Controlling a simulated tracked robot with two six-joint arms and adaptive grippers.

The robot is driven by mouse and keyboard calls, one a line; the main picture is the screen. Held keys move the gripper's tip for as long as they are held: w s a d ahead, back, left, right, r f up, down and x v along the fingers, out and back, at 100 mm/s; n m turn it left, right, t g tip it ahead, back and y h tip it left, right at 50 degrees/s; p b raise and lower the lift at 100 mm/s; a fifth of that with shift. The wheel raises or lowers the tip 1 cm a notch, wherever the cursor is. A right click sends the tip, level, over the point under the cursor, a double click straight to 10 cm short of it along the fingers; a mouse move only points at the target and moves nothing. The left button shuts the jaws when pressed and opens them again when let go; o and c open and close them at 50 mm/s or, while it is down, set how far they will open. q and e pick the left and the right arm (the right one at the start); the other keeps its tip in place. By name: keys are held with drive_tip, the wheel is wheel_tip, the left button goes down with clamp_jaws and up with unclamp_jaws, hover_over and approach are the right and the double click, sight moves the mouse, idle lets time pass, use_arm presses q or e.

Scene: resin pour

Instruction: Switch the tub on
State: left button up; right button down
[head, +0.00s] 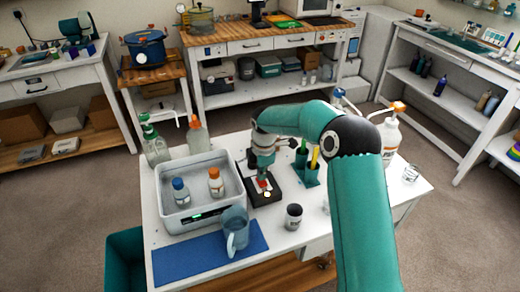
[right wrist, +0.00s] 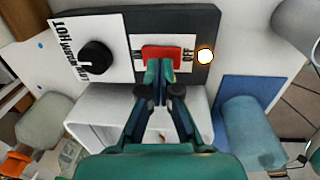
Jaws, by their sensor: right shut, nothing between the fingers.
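The tub (head: 168,223) is a pale grey open box on the table, with a small green-lit display on its front. Beside it to the right is a black control box (head: 262,198), which also shows in the right wrist view (right wrist: 208,20). It carries a red rocker switch (right wrist: 153,51) between ON and OFF marks, a black knob (right wrist: 96,56) and a glowing pale lamp (right wrist: 205,56). My right gripper (right wrist: 160,68) is shut and empty, its fingertips at the red switch, seemingly touching it; exact contact is unclear. My left gripper is out of view.
Two bottles with blue and orange caps (head: 215,183) stand in the tub. A blue-grey jug (head: 236,232) stands on a blue mat (head: 190,262) in front. A dark cup (head: 293,216) and a green pen holder (head: 308,175) stand right of the control box. Taller bottles stand behind.

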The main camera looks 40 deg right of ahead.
drive_tip(key=r+p, duration=0.1)
drive_tip(key=r, duration=0.1)
drive_tip(key=r+p, duration=0.1)
drive_tip(key=shift+w+d+r, duration=0.1)
drive_tip(key=shift+w+r, duration=0.1)
drive_tip(key=shift+r, duration=0.2)
drive_tip(key=shift+w+r+b, duration=0.25)
drive_tip(key=shift+r+b, duration=0.3)
drive_tip(key=shift+b, duration=0.05)
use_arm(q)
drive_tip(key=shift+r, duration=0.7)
use_arm(e)
wheel_tip(320, 180, up, 8)
drive_tip(key=shift+w+f, duration=0.15)
drive_tip(key=shift+w, duration=0.25)
drive_tip(key=shift+d, duration=0.1)
